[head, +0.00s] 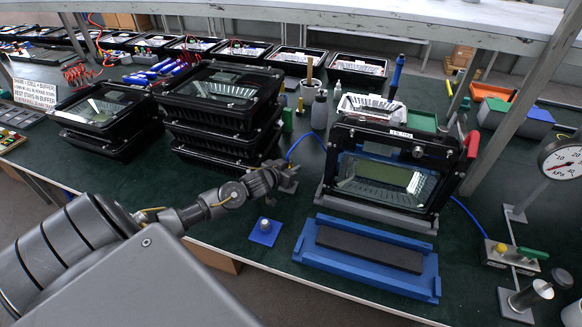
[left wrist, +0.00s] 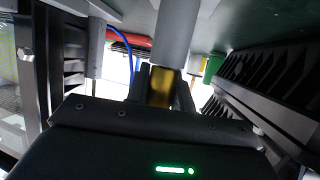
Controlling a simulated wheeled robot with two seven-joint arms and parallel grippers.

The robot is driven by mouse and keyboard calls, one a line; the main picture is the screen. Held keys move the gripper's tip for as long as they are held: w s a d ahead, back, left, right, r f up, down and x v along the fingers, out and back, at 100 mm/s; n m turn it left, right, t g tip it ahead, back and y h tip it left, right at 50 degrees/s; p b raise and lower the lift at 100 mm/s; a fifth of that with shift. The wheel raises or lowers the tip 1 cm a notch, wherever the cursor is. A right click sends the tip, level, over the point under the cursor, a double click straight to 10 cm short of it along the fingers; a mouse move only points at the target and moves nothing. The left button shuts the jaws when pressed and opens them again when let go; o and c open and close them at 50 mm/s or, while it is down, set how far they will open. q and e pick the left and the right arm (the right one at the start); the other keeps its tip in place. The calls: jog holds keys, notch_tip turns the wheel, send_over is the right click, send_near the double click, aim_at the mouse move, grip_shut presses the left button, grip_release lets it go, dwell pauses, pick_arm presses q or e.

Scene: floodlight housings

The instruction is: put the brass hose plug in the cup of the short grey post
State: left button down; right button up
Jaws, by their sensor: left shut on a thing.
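My left gripper (head: 275,178) reaches in from the left, over the green bench between the stacked black housings and the framed housing. In the left wrist view its fingers (left wrist: 160,92) are shut on the brass hose plug (left wrist: 161,86), of which a short gold-coloured band shows. A grey post (left wrist: 177,30) stands right at the plug's far end in that view; I cannot tell whether the plug is in its cup or only in line with it. The plug is too small to make out in the head view. My right gripper is not in view.
Stacked black housings (head: 220,100) stand left of the gripper and the framed housing (head: 385,170) right of it. A blue hose (head: 308,137) runs close by. In front are a blue block with a grey knob (head: 265,231) and a blue tray (head: 312,258). A pressure gauge (head: 566,160) is far right.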

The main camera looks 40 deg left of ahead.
pick_arm(q)
jog(key=shift+f, duration=0.15)
jog(key=c, duration=1.2)
grip_release()
jog(key=shift+r, duration=0.25)
jog(key=shift+s, duration=0.35)
jog(key=v, duration=1.1)
jog(key=shift+s+r, duration=0.15)
jog(key=shift+r, duration=0.05)
